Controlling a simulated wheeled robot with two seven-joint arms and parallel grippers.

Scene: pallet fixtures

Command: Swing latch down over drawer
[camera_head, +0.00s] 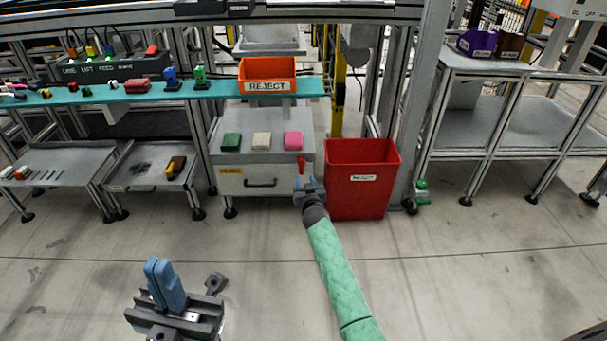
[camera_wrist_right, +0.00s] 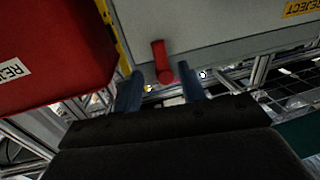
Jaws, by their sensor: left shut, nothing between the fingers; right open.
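The drawer (camera_head: 240,184) is the grey front under the bench top, with a black handle and a yellow label. It looks closed. The red latch (camera_head: 302,164) stands roughly upright at the right edge of this front. My right gripper (camera_head: 309,187) is open just below and in front of it. In the right wrist view the latch (camera_wrist_right: 161,62) appears between and beyond the two blue fingertips of the right gripper (camera_wrist_right: 160,85); I cannot tell whether they touch it. My left gripper (camera_head: 165,284) is shut and empty, low in the foreground, away from the drawer.
A red bin (camera_head: 363,180) stands close to the right of the drawer unit and my right gripper. Green, cream and pink blocks (camera_head: 262,141) lie on the unit's top. An orange reject tray (camera_head: 267,76) sits on the shelf above. The floor in front is clear.

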